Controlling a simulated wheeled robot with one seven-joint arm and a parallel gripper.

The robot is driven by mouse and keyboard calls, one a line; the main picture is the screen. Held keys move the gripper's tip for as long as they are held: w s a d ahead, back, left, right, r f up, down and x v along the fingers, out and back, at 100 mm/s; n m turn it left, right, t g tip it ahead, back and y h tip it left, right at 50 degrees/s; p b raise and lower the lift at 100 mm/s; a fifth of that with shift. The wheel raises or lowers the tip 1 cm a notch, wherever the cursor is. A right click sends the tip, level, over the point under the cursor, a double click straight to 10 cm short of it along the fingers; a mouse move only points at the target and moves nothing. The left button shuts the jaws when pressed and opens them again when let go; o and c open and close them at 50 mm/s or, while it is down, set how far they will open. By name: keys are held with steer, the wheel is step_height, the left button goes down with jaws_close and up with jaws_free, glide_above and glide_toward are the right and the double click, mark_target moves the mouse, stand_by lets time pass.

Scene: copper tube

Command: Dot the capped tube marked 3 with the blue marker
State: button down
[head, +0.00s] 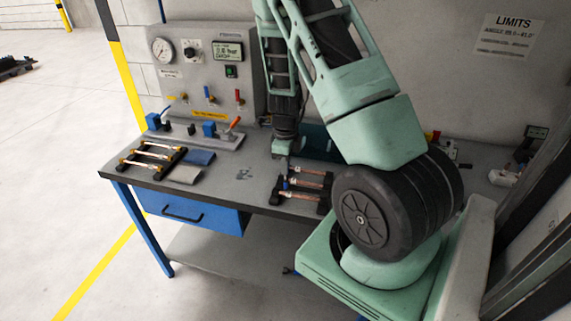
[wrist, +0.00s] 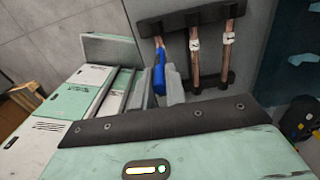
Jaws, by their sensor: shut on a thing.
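My gripper (head: 285,158) is over the bench, at the near right rack. In the wrist view its fingers are shut on the blue marker (wrist: 160,76). The marker also shows as a small blue spot in the head view (head: 285,184).
A second rack of tubes (head: 152,158) stands at the bench's left, beside blue-grey pads (head: 198,157). A test panel (head: 205,70) with gauge and valves stands at the back. The bench top (head: 235,180) is clear between the racks.

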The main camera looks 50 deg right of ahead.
steer(key=shift+r+p, duration=2.7)
steer(key=shift+r, duration=0.35)
